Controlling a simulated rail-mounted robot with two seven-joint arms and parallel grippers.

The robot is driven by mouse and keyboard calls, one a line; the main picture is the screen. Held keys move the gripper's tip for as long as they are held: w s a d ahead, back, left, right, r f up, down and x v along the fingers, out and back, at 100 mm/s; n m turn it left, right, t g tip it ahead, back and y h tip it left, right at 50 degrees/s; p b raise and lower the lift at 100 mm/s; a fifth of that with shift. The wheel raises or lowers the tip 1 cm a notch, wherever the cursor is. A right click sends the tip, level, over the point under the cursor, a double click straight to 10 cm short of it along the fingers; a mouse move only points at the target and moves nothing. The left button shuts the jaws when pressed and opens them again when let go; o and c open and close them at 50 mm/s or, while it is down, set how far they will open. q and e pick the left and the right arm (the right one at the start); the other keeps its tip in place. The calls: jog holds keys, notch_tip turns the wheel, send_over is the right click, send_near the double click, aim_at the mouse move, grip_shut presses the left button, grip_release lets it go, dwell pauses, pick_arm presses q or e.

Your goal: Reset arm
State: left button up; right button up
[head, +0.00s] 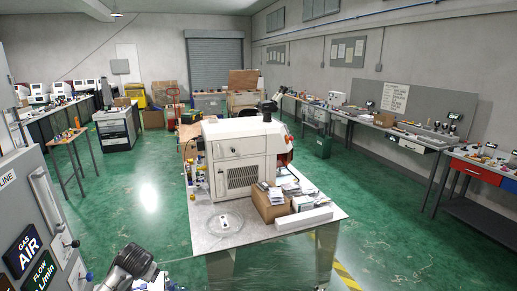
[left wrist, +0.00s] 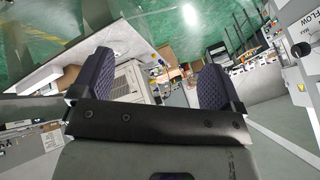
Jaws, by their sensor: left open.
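My left gripper (left wrist: 155,75) shows in the left wrist view with its two dark, textured fingers spread apart. Nothing is between the fingers. In the head view, a grey arm part of mine shows at the bottom left, and no fingers can be made out there. The right gripper is not in view. A white machine (head: 238,160) stands on a table (head: 215,245) ahead of me. The machine also shows tilted behind the fingers in the left wrist view (left wrist: 125,82).
A grey cabinet (head: 45,210) with gas labels stands close on the left. A cardboard box (head: 268,205) and a white box (head: 303,218) sit on the table's right side. Workbenches line the right wall. Green floor (head: 150,200) is open left and right of the table.

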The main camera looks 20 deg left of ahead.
pick_arm(q)
jog(key=s+d+r+m+t+h, duration=0.1)
jog(key=s+d+r+m+t, duration=0.1)
jog(key=d, duration=0.5)
jog(key=s+d+r+m+t, duration=0.2)
jog(key=d, duration=0.6)
jog(key=s+d+f+h, duration=0.2)
jog(key=s+d, duration=0.8)
jog(key=s, duration=0.1)
jog(key=s+d+f+g+h, duration=0.1)
jog(key=s+d+f+g, duration=0.1)
jog(key=s+f, duration=0.5)
jog(key=s+d+f+n+g+h, duration=0.1)
jog(key=s+d+f+g, duration=0.15)
jog(key=s, duration=0.75)
jog(key=s+d+f+g+h, duration=0.1)
jog(key=s+f, duration=0.5)
jog(key=s, duration=0.3)
notch_tip(320, 180, up, 14)
jog(key=p, duration=1.4)
jog(key=shift+w, duration=0.4)
jog(key=shift+f, duration=0.1)
